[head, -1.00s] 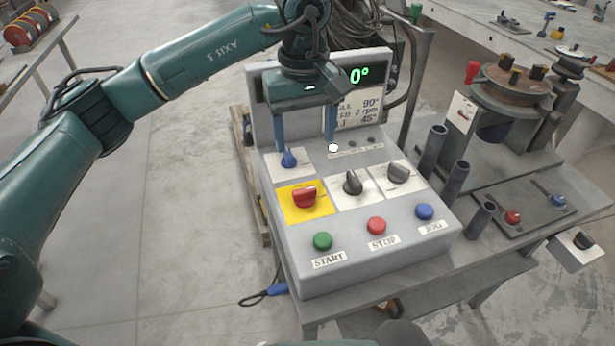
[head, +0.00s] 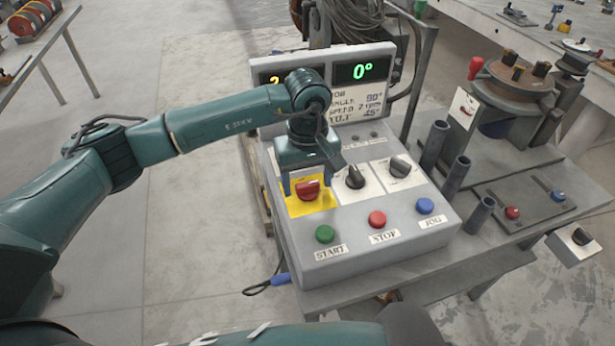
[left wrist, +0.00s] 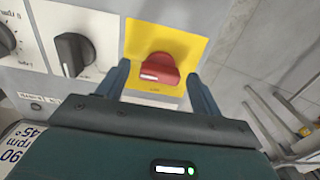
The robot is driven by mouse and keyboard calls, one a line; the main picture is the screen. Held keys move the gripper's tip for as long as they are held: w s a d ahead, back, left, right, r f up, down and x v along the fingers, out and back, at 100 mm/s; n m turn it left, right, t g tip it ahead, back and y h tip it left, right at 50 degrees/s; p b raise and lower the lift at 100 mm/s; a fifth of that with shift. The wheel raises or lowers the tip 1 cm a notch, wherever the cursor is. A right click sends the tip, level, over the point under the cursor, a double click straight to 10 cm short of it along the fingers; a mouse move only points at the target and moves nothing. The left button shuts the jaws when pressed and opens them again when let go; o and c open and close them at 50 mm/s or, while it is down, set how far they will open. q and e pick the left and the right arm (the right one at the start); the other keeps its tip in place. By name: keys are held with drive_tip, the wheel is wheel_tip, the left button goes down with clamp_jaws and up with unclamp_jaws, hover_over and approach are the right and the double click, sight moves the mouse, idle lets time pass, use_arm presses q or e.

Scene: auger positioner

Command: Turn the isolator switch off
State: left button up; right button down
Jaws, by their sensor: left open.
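The isolator switch is a red rotary knob (head: 308,189) on a yellow plate (head: 318,209) on the sloped face of the grey control box. My left gripper (head: 312,188) is open, with its two fingers over the yellow plate and the red knob between them. In the left wrist view the red knob (left wrist: 157,69) shows just beyond and between the open fingertips (left wrist: 160,75), on its yellow plate (left wrist: 170,38). I cannot tell whether the fingers touch the knob. My right gripper is not in view.
Green (head: 325,234), red (head: 377,219) and blue (head: 424,206) buttons lie nearer the front. A positioner with a round table (head: 515,82) stands to the right.

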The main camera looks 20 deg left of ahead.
use_arm(q)
drive_tip(key=c, duration=1)
